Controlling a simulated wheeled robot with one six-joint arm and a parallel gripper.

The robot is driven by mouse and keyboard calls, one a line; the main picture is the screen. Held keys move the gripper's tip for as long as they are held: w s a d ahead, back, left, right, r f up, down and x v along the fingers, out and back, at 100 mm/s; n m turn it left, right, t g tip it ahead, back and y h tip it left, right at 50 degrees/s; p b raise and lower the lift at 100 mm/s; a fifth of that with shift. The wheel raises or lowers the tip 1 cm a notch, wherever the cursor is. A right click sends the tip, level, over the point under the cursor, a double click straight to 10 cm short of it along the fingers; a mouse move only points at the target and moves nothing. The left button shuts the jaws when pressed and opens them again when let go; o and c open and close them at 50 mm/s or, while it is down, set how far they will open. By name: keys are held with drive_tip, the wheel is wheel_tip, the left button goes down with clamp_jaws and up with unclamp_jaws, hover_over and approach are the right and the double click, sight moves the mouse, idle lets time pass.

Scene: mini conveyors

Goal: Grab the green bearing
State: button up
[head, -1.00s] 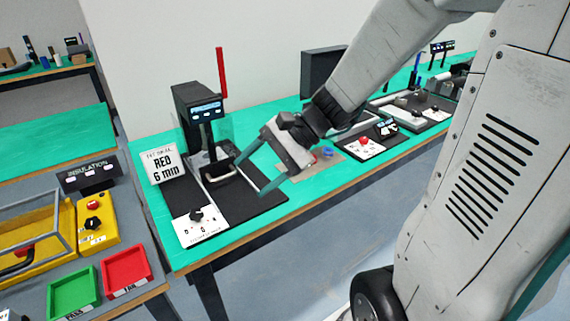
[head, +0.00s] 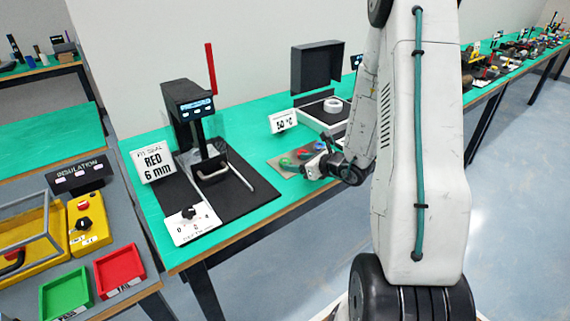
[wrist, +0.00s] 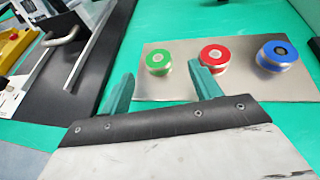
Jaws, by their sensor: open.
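The green bearing (wrist: 158,62) stands on a flat metal-grey plate (wrist: 185,90) in the wrist view, at the left of a row with a red bearing (wrist: 214,58) and a blue bearing (wrist: 276,56). My gripper (wrist: 160,85) is open and empty, its two teal fingers pointing toward the plate. The green bearing lies ahead of the gap between the fingertips, apart from them. The right fingertip overlaps the red bearing's lower left in the picture. In the head view my gripper (head: 300,163) is over the plate and partly hides the bearings.
A black press (head: 190,110) with a red lever and a "RED 6 mm" sign (head: 154,163) stands left of the plate. A "50 °C" sign (head: 283,121) and a white ring (head: 333,105) are behind it. Red and green trays (head: 118,270) sit front left.

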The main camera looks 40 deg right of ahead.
sight(287, 161)
drive_tip(key=x, duration=0.4)
drive_tip(key=shift+w+a+f, duration=0.15)
drive_tip(key=shift+w+a, duration=0.05)
drive_tip(key=shift+w, duration=0.15)
drive_tip(key=c, duration=1.1)
